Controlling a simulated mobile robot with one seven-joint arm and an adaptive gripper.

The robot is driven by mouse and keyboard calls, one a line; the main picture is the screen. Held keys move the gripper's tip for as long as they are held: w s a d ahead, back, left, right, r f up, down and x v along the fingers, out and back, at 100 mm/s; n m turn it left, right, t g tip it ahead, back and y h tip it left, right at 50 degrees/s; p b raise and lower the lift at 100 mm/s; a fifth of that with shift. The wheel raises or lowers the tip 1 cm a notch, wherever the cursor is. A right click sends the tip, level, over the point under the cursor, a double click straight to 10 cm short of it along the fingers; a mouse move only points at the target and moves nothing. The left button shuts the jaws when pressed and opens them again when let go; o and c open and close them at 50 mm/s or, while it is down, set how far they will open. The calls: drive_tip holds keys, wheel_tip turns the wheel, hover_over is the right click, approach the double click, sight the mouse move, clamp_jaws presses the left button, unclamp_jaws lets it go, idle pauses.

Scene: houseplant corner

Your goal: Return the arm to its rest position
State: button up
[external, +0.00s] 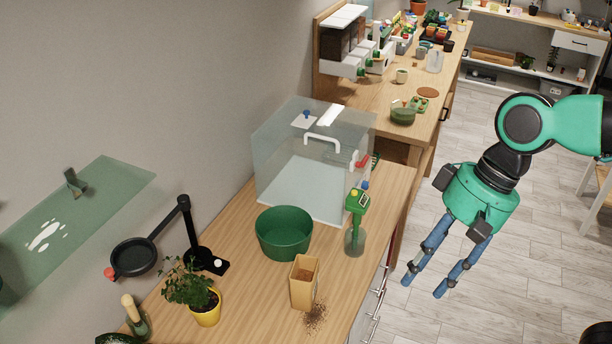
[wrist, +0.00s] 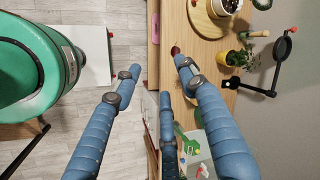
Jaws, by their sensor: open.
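My gripper (external: 423,285) has blue fingers and a green wrist. In the external view it hangs fingers down over the grey floor, to the right of the wooden counter (external: 240,290). Its fingers are spread apart with nothing between them. In the wrist view my gripper (wrist: 155,70) also shows open and empty, with the counter's edge in the background between and beside the fingers. My green and black arm reaches in from the right of the external view.
Floor (external: 480,300) around my gripper is clear.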

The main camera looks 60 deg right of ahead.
drive_tip(key=s+d+n+t+h, duration=0.1)
drive_tip(key=s+n+t+h, duration=0.1)
drive_tip(key=s+n, duration=0.5)
drive_tip(key=shift+s+r+n+h+b, duration=0.3)
drive_tip(key=shift+n+h, duration=0.3)
drive_tip(key=shift+n, duration=0.3)
drive_tip(key=shift+d, duration=0.1)
